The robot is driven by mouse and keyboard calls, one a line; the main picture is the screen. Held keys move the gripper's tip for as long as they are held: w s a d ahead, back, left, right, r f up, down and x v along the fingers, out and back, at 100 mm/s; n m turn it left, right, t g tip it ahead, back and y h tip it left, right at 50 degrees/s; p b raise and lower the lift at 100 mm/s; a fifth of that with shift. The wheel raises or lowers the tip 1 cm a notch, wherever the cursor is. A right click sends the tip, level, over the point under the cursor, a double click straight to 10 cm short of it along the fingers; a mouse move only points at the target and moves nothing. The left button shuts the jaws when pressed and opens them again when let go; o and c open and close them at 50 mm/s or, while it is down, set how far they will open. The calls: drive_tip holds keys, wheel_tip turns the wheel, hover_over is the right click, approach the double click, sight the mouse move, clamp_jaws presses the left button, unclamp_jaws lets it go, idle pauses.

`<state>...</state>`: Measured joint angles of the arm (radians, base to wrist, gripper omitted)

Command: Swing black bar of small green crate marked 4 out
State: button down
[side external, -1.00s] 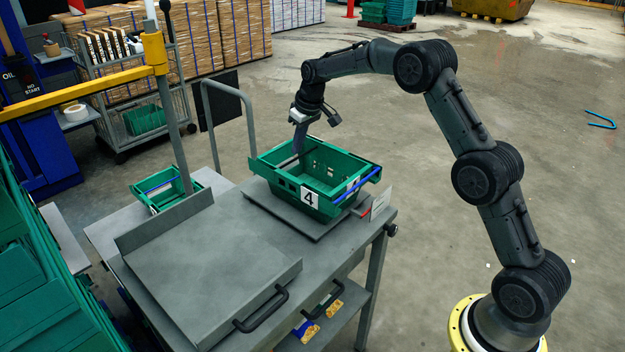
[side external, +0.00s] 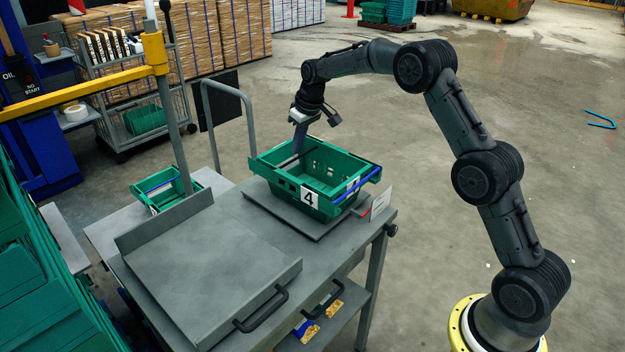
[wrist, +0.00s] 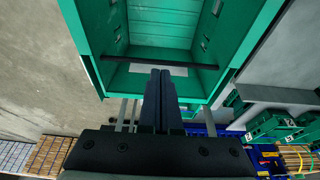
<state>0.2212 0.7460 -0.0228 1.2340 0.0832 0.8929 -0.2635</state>
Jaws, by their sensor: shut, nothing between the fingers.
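The small green crate (side external: 283,183) carries a white label with a black 4 and stands upright on a grey plate. Its black bar (wrist: 190,65) spans the crate's width in the wrist view, just inside the end wall by my gripper. A blue bar (side external: 357,187) lies along the opposite end in the side view. My gripper (side external: 297,152) points down at the crate's far left end. Its fingers (wrist: 161,74) are shut and empty, with their tips close beside the middle of the black bar. I cannot tell whether they touch it.
A smaller-looking green crate (side external: 166,189) with a blue bar stands at the table's back left. A grey tray with a black handle (side external: 215,268) lies in front of it. A grey hoop rail (side external: 248,115) rises behind the green crate. A small sign (side external: 381,203) stands at the right.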

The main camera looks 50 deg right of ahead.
drive_tip(key=shift+f, duration=0.55)
drive_tip(key=shift+r, duration=0.25)
idle(0.4)
drive_tip(key=shift+s, duration=1.3)
drive_tip(key=shift+f, duration=0.2)
drive_tip(key=shift+f, duration=1.15)
drive_tip(key=shift+w, duration=0.65)
